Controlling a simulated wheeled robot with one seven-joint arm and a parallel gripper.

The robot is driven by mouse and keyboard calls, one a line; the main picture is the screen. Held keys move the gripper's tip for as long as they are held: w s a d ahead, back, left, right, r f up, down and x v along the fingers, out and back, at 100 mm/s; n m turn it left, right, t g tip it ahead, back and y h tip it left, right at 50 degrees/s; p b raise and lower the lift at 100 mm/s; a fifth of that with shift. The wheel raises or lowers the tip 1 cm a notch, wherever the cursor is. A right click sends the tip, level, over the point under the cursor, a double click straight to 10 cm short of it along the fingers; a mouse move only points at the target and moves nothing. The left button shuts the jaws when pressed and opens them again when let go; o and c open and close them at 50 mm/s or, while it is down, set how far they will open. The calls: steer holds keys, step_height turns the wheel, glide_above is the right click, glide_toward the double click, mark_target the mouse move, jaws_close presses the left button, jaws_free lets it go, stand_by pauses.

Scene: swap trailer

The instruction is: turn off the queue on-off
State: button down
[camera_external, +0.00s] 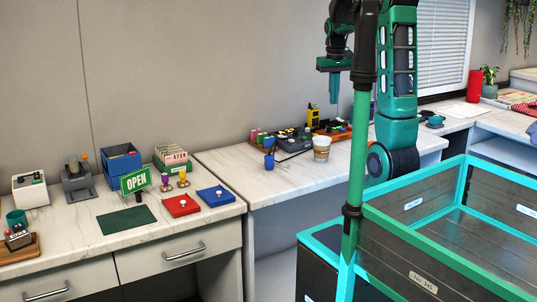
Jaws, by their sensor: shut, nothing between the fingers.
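My gripper (334,97) hangs pointing down, high in front of the back wall and well above the counters. Its fingers are shut and empty. No thing in view is clearly labelled as the queue on-off. Small devices stand on the left counter: a white box with small controls on top (30,190), a grey unit with upright parts (77,184), and a red pad (181,206) and a blue pad (216,196), each with a small knob. A card holder marked A725 (173,158) stands behind them. Switch positions are too small to read.
A green OPEN sign (136,181) and a blue box (121,160) stand on the left counter (90,232). A paper cup (321,149) and dark devices (293,137) sit on the middle counter. Large teal-framed crates (420,262) fill the right front.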

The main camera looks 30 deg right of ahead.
steer(key=w+a+f+n, duration=0.1)
steer(key=w+a+f, duration=0.1)
steer(key=w, duration=1.1)
steer(key=w+a+f+n, duration=0.2)
steer(key=w+f, duration=0.1)
steer(key=w, duration=1)
steer(key=shift+a+f+t+y, duration=0.15)
steer(key=shift+f+t+y, duration=0.15)
steer(key=shift+t, duration=0.1)
steer(key=shift+w+f, duration=0.1)
glide_above(283, 136)
steer(key=f, duration=0.9)
steer(key=shift+a+f, duration=0.25)
steer(key=shift+a, duration=0.1)
steer(key=f, duration=0.1)
steer(key=s+f, duration=0.1)
steer(key=f, duration=0.1)
steer(key=shift+s+f, duration=0.2)
steer(key=shift+f, duration=0.25)
